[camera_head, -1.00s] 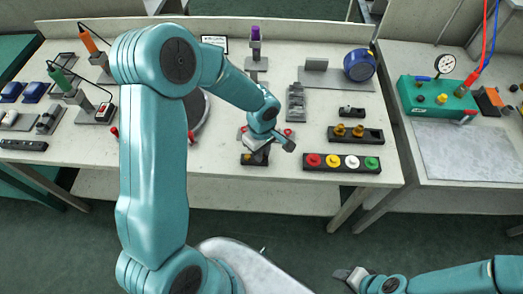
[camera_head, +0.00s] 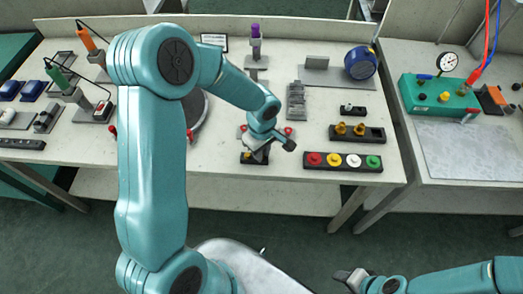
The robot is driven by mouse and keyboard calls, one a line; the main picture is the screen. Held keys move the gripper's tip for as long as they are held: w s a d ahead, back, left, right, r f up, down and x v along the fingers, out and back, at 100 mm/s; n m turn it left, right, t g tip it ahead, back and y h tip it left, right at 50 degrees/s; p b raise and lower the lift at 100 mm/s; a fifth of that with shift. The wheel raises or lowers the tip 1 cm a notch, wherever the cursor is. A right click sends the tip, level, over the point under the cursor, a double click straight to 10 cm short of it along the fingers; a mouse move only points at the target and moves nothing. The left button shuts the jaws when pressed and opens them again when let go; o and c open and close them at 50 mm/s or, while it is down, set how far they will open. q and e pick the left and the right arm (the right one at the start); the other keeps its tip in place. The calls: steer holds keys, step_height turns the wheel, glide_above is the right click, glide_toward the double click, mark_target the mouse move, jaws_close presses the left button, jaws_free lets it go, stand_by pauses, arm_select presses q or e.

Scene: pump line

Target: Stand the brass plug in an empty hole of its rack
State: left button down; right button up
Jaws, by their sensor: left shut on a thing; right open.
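The rack (camera_head: 376,134) is a dark block right of the table's middle, with two brass plugs (camera_head: 350,129) standing at its left and centre and an empty hole towards its right end. My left gripper (camera_head: 262,153) is over a small dark block (camera_head: 254,160) near the table's front edge, left of the rack. It is shut on a small brass-yellow plug (camera_head: 247,155), mostly hidden by the gripper; I cannot tell whether the plug still touches the block. My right gripper (camera_head: 350,278) is open and empty, low in front of the table.
A dark strip with red, yellow, white and green knobs (camera_head: 342,162) lies in front of the rack. A small black block (camera_head: 353,110) and a grey stepped piece (camera_head: 296,99) lie behind it. A blue round device (camera_head: 361,64) stands at the back right.

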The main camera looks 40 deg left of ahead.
arm_select(q)
steer(key=c, duration=1)
jaws_free()
steer(key=shift+r+p, duration=1.25)
steer(key=shift+r, duration=1.7)
step_height(320, 180, up, 16)
steer(key=shift+r+b, duration=0.2)
steer(key=shift+b, duration=0.3)
